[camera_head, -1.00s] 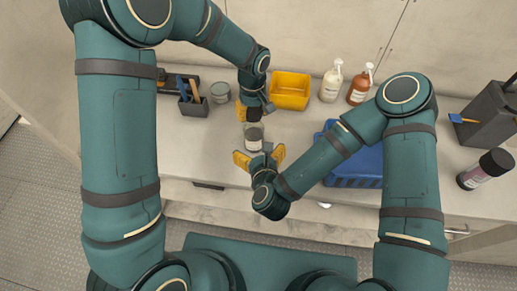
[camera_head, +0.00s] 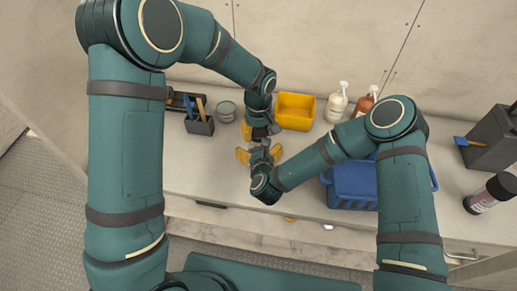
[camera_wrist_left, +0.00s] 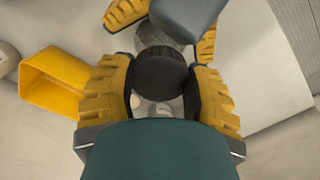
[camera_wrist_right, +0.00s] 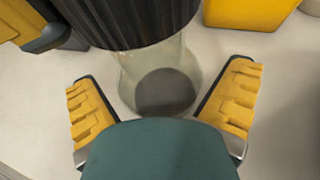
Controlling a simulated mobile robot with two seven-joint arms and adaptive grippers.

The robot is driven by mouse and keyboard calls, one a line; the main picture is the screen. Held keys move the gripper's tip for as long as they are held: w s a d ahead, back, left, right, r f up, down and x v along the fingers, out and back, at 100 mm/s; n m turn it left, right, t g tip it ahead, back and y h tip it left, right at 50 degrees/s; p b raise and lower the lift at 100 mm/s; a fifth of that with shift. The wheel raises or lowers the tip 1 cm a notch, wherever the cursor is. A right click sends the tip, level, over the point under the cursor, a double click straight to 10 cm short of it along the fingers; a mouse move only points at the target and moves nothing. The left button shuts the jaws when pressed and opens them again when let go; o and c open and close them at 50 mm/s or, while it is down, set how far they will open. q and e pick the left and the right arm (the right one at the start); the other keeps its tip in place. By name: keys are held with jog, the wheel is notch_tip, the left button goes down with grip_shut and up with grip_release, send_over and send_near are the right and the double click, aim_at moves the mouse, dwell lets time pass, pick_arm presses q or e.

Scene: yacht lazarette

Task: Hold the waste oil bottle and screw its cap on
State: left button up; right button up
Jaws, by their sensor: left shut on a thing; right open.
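My left gripper (camera_head: 258,131) is shut on a black ribbed cap (camera_wrist_left: 162,72), shown between its yellow fingers in the left wrist view. The clear waste oil bottle (camera_wrist_right: 168,88), with dark contents, stands on the counter in the right wrist view. The cap (camera_wrist_right: 125,18) is directly above the bottle's top there; whether it touches the neck is hidden. My right gripper (camera_wrist_right: 165,108) is open, one finger on each side of the bottle with gaps. In the head view the right gripper (camera_head: 260,155) is just in front of the left, and the bottle is mostly hidden.
A yellow bin (camera_head: 295,112) stands close behind the grippers. Two pump bottles (camera_head: 336,106) are right of it. A blue crate (camera_head: 352,187) lies under my right arm. A dark-capped bottle (camera_head: 490,193) stands far right.

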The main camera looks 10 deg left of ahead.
jog(key=shift+w, duration=0.1)
jog(key=c, duration=1.1)
